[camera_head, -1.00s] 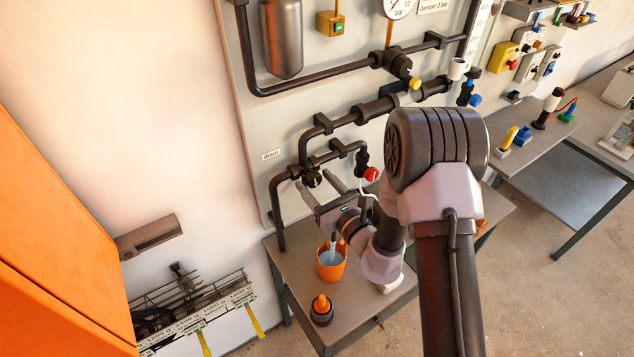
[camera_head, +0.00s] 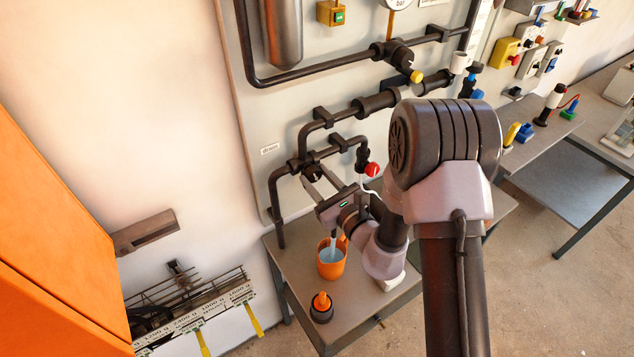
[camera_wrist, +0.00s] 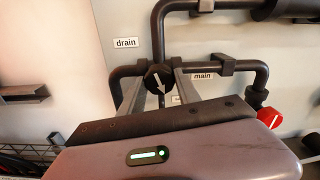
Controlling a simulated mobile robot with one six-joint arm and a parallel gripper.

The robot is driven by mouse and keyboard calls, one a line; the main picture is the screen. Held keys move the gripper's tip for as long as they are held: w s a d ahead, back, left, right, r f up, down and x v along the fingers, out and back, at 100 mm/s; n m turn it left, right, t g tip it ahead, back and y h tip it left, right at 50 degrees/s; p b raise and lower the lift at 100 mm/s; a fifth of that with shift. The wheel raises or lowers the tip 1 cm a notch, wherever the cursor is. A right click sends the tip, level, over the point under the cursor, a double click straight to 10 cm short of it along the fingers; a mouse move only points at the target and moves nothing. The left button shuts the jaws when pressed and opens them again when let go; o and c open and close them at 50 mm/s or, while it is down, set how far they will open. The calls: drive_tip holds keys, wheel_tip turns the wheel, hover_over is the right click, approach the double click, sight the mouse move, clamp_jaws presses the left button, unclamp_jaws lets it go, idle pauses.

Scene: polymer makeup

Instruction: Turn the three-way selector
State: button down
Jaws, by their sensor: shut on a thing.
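The three-way selector (camera_wrist: 159,78) is a round black knob with a white arrow, set where the dark pipes meet. In the wrist view its arrow points down and slightly right. A "drain" label (camera_wrist: 126,43) is at its upper left and a "main" label (camera_wrist: 203,76) at its right. A third label (camera_wrist: 177,99) below is mostly hidden. My gripper (camera_wrist: 159,87) is shut on the selector, one grey finger on each side. In the head view the selector (camera_head: 312,171) shows at the tips of my gripper (camera_head: 315,178), partly covered.
A red knob (camera_head: 372,169) is close on the right of my gripper. Below stand an orange cup (camera_head: 331,270) with pale blue liquid and a black-and-orange bottle (camera_head: 321,308) on a grey table (camera_head: 365,312). Dark pipes (camera_head: 335,115) run above along the panel.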

drive_tip(key=n+b, duration=0.4)
drive_tip(key=b, duration=0.1)
drive_tip(key=n+b, duration=0.2)
drive_tip(key=n, duration=0.1)
drive_tip(key=shift+f+b, duration=0.25)
drive_tip(key=shift+b, duration=0.1)
drive_tip(key=n+b, duration=0.4)
drive_tip(key=b, duration=0.1)
drive_tip(key=shift+r, duration=0.1)
drive_tip(key=n+b, duration=0.2)
drive_tip(key=shift+r+n+b, duration=0.15)
drive_tip(key=shift+n+b, duration=0.25)
drive_tip(key=shift+r, duration=0.1)
drive_tip(key=c, duration=0.9)
unclamp_jaws()
drive_tip(key=shift+o, duration=0.2)
